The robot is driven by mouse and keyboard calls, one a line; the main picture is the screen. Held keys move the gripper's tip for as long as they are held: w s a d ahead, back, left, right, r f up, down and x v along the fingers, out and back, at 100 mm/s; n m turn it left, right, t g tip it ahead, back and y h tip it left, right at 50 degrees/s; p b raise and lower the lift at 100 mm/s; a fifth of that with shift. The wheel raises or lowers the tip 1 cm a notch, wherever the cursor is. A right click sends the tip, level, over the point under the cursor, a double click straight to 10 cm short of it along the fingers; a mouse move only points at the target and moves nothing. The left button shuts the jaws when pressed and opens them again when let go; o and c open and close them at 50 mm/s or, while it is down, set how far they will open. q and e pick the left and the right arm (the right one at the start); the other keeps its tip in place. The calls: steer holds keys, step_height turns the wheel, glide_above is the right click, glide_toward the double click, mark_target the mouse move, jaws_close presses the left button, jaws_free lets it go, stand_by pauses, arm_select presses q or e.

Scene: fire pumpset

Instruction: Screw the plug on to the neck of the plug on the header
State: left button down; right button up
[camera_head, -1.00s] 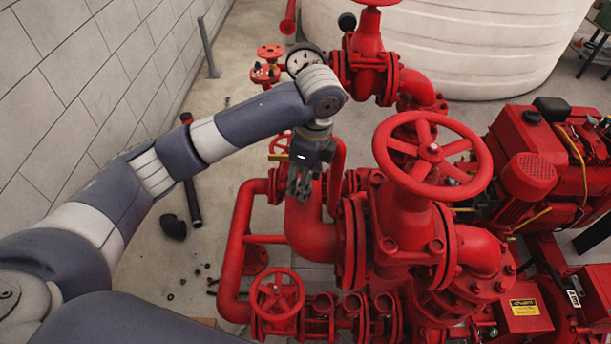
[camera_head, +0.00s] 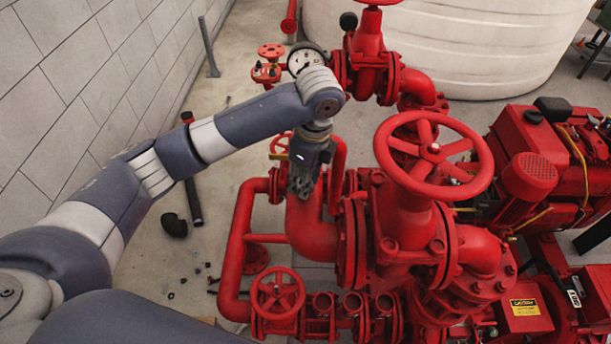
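My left arm comes in from the left, and its gripper (camera_head: 302,188) points down over the large red pipe elbow (camera_head: 310,228), left of the big red valve. Its dark fingers look close together, but they are too small to tell whether they are open, shut or holding a plug. I cannot make out a plug or its neck; the area just under the fingers is partly hidden by them. A red pipe run with several short open-topped necks (camera_head: 322,303) shows at the bottom, below the gripper. My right gripper is not in view.
A big red handwheel (camera_head: 432,152) stands right of my gripper. A small red handwheel (camera_head: 278,294) is below it. A pressure gauge (camera_head: 303,62) is behind my wrist. A red engine (camera_head: 540,165) is at right. Loose dark parts (camera_head: 174,226) lie on the floor at left.

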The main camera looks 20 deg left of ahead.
arm_select(q)
steer(key=m, duration=0.4)
steer(key=shift+t, duration=0.3)
steer(key=shift+m, duration=0.9)
steer(key=m, duration=0.3)
steer(key=shift+h, duration=0.3)
steer(key=m, duration=0.2)
steer(key=shift+m, duration=0.3)
steer(key=shift+m+t, duration=0.3)
steer(key=shift+m, duration=0.7)
